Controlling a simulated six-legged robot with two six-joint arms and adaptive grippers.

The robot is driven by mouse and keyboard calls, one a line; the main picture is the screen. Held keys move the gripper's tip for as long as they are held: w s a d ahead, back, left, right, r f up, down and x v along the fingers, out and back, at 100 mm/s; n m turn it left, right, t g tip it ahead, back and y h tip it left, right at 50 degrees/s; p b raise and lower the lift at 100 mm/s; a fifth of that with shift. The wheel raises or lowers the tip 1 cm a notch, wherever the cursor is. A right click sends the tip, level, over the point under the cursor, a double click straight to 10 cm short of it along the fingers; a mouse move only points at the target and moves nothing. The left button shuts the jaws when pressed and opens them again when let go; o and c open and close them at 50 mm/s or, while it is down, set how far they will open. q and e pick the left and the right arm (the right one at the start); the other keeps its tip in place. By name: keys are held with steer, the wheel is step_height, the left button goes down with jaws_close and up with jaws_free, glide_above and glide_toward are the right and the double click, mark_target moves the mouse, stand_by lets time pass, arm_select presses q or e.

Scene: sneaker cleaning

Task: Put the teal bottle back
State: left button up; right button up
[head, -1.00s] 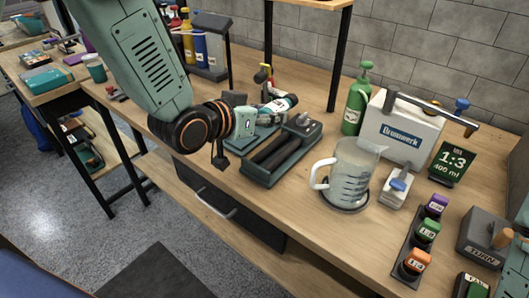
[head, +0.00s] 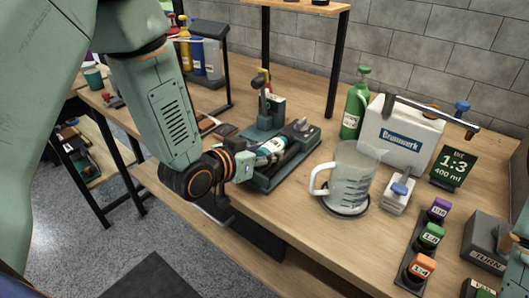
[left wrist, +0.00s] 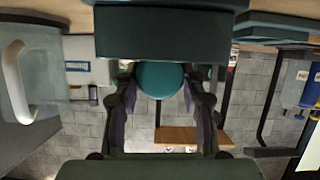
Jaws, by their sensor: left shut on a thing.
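The teal bottle (head: 273,146), with a white label, is in my left gripper (head: 262,154), lying nearly level. It is over the dark tray with black rollers (head: 297,165); I cannot tell whether it touches the rollers. In the left wrist view the round teal end of the bottle (left wrist: 160,79) sits between the two fingers, which are shut on it. A dark teal block (left wrist: 170,35) crosses the top of that view. My right gripper is not seen; only a bit of my right arm shows at the right edge of the head view.
A clear measuring jug (head: 346,178) stands right of the roller tray. Coloured caps (head: 431,235) line the front right.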

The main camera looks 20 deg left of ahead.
arm_select(q)
steer(key=shift+f, duration=0.25)
steer(key=o, duration=1.2)
steer(key=shift+o, duration=0.6)
